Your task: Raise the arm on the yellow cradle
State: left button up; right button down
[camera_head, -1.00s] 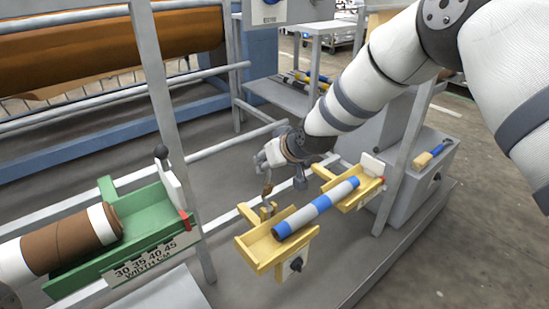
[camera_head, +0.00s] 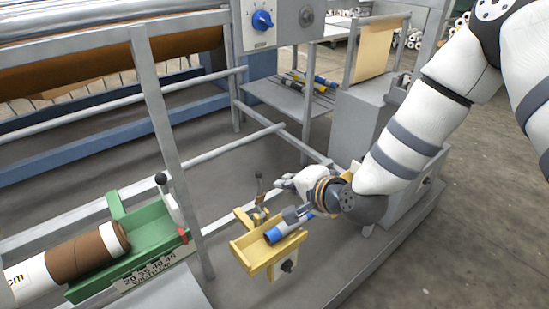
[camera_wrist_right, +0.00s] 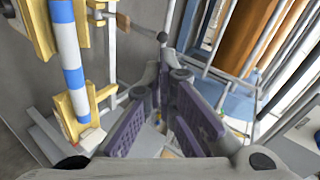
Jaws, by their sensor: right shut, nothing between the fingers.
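The yellow cradle (camera_head: 262,262) stands on the frame in the middle of the head view. A blue-and-white tube (camera_head: 279,233) lies in it, also seen in the wrist view (camera_wrist_right: 68,45). My right gripper (camera_head: 287,199) is shut and empty, right of the lever and above the tube in the head view. It hides the cradle's far end. My left gripper is not in view.
A green cradle (camera_head: 95,285) with a brown roll (camera_head: 90,252) and its own black-knobbed lever (camera_head: 165,190) stands at the left. A grey post (camera_head: 170,140) rises between the cradles. A panel with a blue knob (camera_head: 262,20) is behind. Open floor lies at the right.

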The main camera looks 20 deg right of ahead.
notch_tip(320, 180, up, 2)
jog(key=s+m+t, duration=0.1)
jog(key=m, duration=0.1)
jog(key=b, duration=0.3)
send_near(260, 173)
jog(key=x, duration=0.6)
jog(key=shift+a+f, duration=0.1)
jog(key=shift+f, duration=0.05)
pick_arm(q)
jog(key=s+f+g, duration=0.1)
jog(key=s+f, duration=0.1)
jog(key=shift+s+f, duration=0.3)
pick_arm(e)
jog(key=shift+w, duration=0.4)
